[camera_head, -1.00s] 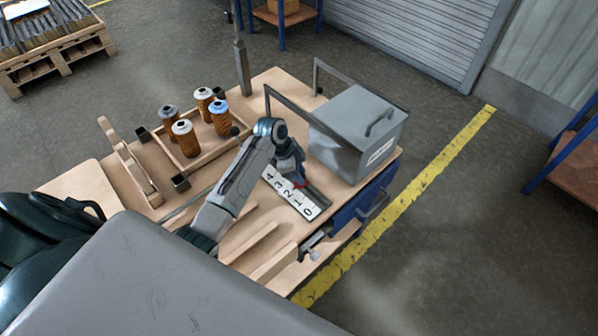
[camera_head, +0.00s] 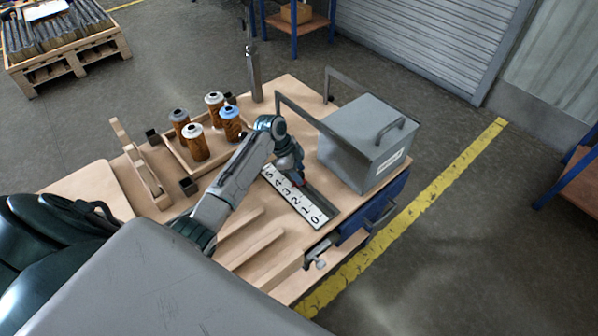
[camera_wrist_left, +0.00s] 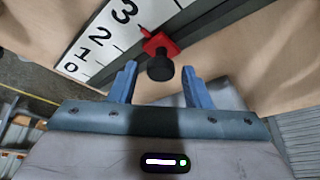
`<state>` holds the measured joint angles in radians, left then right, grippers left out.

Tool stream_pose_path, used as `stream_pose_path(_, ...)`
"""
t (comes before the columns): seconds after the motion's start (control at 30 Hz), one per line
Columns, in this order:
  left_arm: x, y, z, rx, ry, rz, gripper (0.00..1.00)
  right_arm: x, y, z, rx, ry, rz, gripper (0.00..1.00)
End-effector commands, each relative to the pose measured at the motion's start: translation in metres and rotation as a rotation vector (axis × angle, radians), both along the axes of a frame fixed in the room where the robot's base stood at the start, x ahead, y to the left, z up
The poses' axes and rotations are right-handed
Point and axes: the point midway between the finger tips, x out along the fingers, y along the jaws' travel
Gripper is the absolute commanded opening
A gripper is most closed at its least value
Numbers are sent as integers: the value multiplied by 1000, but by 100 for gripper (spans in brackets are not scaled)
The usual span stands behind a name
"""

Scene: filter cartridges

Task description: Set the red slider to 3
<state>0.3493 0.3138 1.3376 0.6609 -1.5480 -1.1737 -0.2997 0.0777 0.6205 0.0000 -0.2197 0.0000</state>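The red slider (camera_wrist_left: 160,43) has a black round knob (camera_wrist_left: 160,68) and sits on a dark rail beside a white number scale (camera_wrist_left: 93,45). In the left wrist view its red pointer lies close to the 3. In the head view my left gripper (camera_head: 298,178) is over the rail. My right gripper is not in view.
Several filter cartridges (camera_head: 195,143) stand in a wooden tray at the left. Wooden strips (camera_head: 250,245) lie in front of the scale.

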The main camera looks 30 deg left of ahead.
Motion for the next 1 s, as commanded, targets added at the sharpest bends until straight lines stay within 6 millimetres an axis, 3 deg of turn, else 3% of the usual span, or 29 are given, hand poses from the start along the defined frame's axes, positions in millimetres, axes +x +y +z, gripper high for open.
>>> stream_pose_path(0.37, 0, 2, 4, 1, -3, 0, 48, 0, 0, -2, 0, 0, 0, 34)
stream_pose_path(0.8, -14, 30, 77, 4, -3, 0, 48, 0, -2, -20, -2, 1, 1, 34)
stream_pose_path(1.0, -17, 37, 96, 1, -1, -1, 48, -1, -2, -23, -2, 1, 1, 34)
